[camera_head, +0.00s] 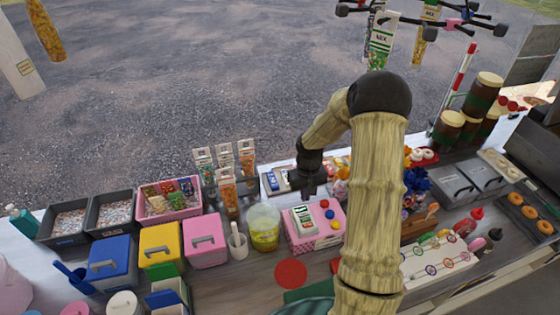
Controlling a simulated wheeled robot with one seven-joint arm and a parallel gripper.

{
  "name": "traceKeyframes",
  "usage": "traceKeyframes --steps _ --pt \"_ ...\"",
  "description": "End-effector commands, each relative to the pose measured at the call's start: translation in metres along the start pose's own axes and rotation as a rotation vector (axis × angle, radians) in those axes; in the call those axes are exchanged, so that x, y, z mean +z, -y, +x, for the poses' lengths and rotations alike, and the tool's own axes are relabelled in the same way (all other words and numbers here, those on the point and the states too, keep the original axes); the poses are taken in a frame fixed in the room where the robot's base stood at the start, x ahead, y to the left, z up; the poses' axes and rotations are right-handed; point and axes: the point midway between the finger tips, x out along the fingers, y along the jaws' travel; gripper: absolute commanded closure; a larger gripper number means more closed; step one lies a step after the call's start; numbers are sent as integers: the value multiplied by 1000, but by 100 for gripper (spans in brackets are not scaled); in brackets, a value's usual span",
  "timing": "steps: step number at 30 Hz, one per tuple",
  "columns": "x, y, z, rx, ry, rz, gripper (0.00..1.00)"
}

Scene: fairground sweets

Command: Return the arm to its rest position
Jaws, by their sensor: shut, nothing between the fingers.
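My arm rises from the bottom of the view, bends at a dark elbow and reaches down to the left. My gripper (309,190) hangs at the end of the dark wrist, over the counter (262,270). It is shut and holds nothing. It is small in the view and points down, just above and behind a pink dotted box (331,238) with coloured buttons and a white panel. My upper arm hides part of the counter to the right of that box.
A yellow tub (264,230) and a white mortar (238,248) stand left of the dotted box. Blue (111,263), yellow (160,245) and pink (205,240) lidded bins stand farther left. Brown jars (484,93) stand at right. Bags (381,45) hang from a rack above.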

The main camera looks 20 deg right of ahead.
Motion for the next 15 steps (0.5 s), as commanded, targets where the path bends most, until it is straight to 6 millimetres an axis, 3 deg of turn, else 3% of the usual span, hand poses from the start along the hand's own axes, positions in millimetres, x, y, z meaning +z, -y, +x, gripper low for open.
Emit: traceKeyframes --steps 8,15 --pt "5 7 -8 9 -7 -11 100" --pt "41 40 -44 38 -42 -42 100"
